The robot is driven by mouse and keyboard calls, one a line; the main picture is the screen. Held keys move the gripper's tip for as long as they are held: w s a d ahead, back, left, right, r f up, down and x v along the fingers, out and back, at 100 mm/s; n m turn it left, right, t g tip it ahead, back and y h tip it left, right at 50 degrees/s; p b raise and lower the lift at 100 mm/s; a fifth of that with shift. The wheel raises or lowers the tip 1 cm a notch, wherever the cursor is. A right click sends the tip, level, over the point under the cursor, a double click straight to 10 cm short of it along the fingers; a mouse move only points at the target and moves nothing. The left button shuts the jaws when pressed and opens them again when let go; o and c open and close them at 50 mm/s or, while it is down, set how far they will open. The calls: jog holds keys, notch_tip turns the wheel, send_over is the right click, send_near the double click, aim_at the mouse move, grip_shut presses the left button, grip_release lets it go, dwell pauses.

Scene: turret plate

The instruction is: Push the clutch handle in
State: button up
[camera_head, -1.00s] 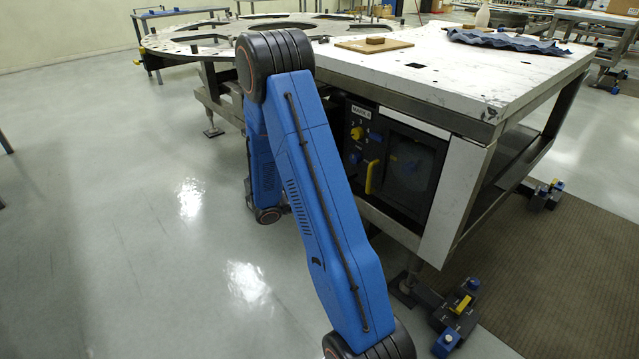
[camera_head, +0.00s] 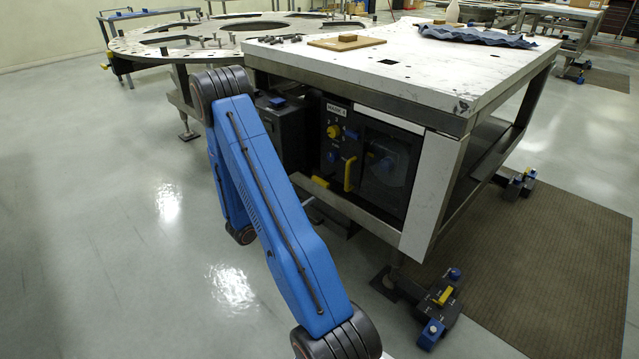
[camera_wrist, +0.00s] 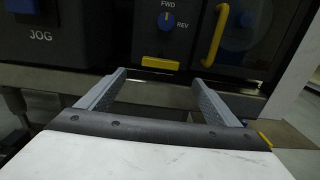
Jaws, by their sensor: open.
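A short flat yellow handle (camera_wrist: 160,64) sticks out at the bottom of the dark control panel (camera_wrist: 150,35), below the FWD/REV knob. In the head view this yellow handle (camera_head: 320,182) shows at the panel's lower edge. No label naming it as the clutch is readable. My gripper (camera_wrist: 159,77) is open and empty. Its two grey fingers point at the panel, with the flat handle just beyond and between the tips; contact cannot be seen.
A vertical yellow handle (camera_wrist: 216,36) stands right of the knob, beside a dark window. A JOG box (camera_wrist: 42,30) juts out at left. A metal rail (camera_wrist: 60,78) runs below the panel. The white tabletop (camera_head: 420,75) overhangs above. Open floor lies left.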

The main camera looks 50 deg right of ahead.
aim_at(329, 177)
jog(key=d, duration=0.4)
jog(key=s+d, duration=0.1)
jog(key=d, duration=0.7)
jog(key=shift+s+d, duration=0.15)
jog(key=shift+s, duration=0.05)
jog(key=c, duration=1.5)
jog(key=d, duration=0.3)
jog(key=shift+s+d, duration=0.1)
jog(key=shift+s, duration=0.15)
jog(key=shift+d, duration=0.25)
jog(key=o, duration=1.5)
jog(key=shift+d, duration=0.15)
jog(key=w+a, duration=0.2)
jog(key=a, duration=1.5)
jog(key=shift+a, duration=0.15)
